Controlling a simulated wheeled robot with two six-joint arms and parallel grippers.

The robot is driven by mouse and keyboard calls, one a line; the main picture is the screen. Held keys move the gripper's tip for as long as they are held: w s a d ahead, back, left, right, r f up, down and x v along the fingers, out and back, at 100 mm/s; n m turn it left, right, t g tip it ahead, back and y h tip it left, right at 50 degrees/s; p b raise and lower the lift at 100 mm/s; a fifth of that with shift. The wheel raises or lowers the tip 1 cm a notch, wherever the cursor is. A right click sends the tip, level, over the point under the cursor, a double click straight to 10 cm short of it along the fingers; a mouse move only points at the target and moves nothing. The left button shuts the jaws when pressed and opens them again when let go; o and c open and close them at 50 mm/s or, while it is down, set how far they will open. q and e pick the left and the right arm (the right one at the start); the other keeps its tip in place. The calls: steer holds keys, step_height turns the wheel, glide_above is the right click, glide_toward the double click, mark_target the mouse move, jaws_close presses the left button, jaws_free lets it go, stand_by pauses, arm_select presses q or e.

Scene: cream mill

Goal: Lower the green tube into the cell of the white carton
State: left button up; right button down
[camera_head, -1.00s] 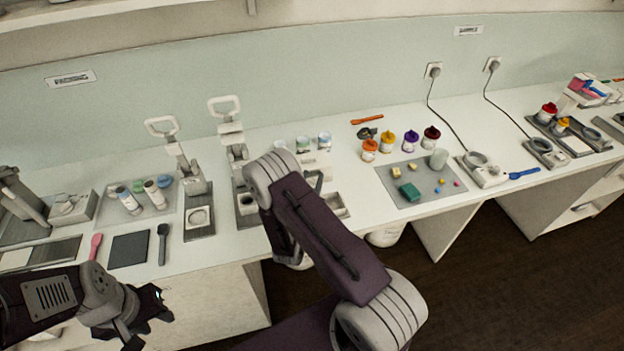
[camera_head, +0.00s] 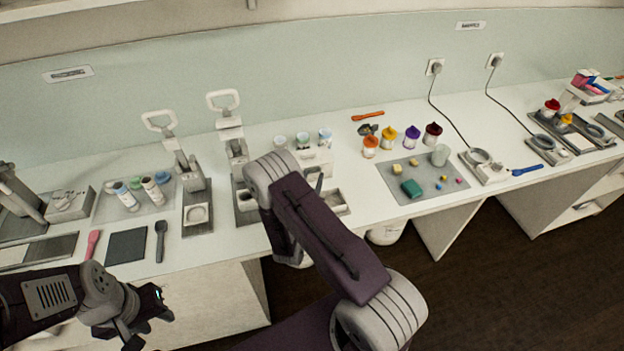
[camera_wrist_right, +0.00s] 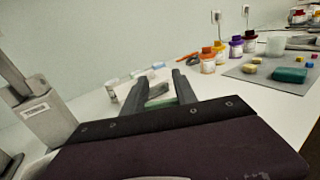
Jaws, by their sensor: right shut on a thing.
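My right gripper (camera_wrist_right: 158,88) is shut on the green tube (camera_wrist_right: 163,104), which shows only as a small green strip between the fingers in the right wrist view. In the head view my right forearm hides most of that gripper and the tube. A white carton (camera_head: 320,158) stands on the counter just beyond my right arm. The inside of its cell cannot be made out. My left gripper (camera_head: 150,312) is low at the left, in front of the counter's edge and away from the carton. Its finger gap is unclear.
Several white jars with coloured lids (camera_head: 390,138) stand right of the carton, behind a grey mat (camera_head: 415,195) with small blocks. Two lever presses (camera_head: 180,160) stand left of it.

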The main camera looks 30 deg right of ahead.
steer(key=shift+f, duration=0.1)
stand_by(0.3)
steer(key=shift+f+b, duration=0.5)
steer(key=shift+b, duration=0.05)
steer(key=shift+f, duration=0.2)
stand_by(0.4)
steer(key=c, duration=0.9)
jaws_free()
